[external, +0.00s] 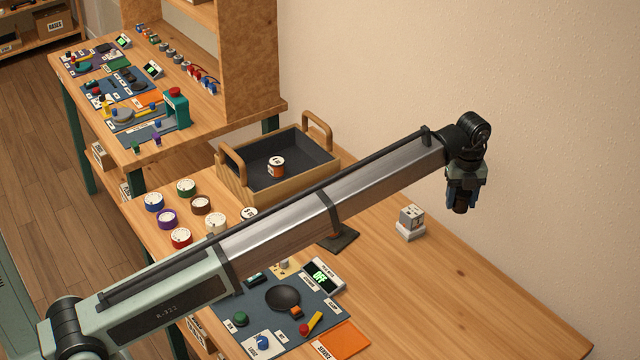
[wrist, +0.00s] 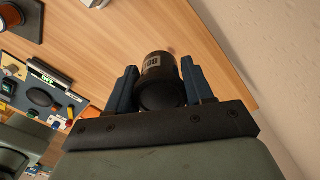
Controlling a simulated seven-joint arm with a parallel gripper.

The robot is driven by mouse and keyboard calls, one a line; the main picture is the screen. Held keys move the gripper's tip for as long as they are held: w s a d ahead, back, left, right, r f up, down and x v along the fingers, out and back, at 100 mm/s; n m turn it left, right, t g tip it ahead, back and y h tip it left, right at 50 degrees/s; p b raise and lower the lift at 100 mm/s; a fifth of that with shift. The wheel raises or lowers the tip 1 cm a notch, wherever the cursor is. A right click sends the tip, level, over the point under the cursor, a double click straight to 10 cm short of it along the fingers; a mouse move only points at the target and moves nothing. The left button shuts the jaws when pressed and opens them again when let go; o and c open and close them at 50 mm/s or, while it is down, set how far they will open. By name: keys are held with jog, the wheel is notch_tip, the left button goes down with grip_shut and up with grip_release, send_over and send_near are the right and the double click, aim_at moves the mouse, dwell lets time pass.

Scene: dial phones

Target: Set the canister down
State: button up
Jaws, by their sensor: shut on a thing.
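My gripper (external: 461,196) is raised above the right part of the wooden bench, near the wall. Its blue fingers are shut on a dark canister (external: 460,208). In the wrist view the canister (wrist: 160,86) is black with a pale printed label and sits between the two fingers (wrist: 158,88). The bench top (external: 480,280) below it is bare. The canister appears clear of the surface.
A small whitish block (external: 411,222) stands on the bench left of my gripper. A dark square pad (external: 345,240) is partly hidden by my arm. A handled wooden tray (external: 290,140) holds one labelled canister (external: 276,167). A control panel (external: 265,318) lies at the front. The right bench is free.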

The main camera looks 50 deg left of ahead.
aim_at(450, 258)
notch_tip(450, 258, down, 17)
dwell(0.8)
jog(key=o, duration=1)
jog(key=shift+f, duration=0.15)
notch_tip(450, 258, up, 12)
jog(key=shift+r, duration=0.2)
jog(key=shift+a, duration=0.1)
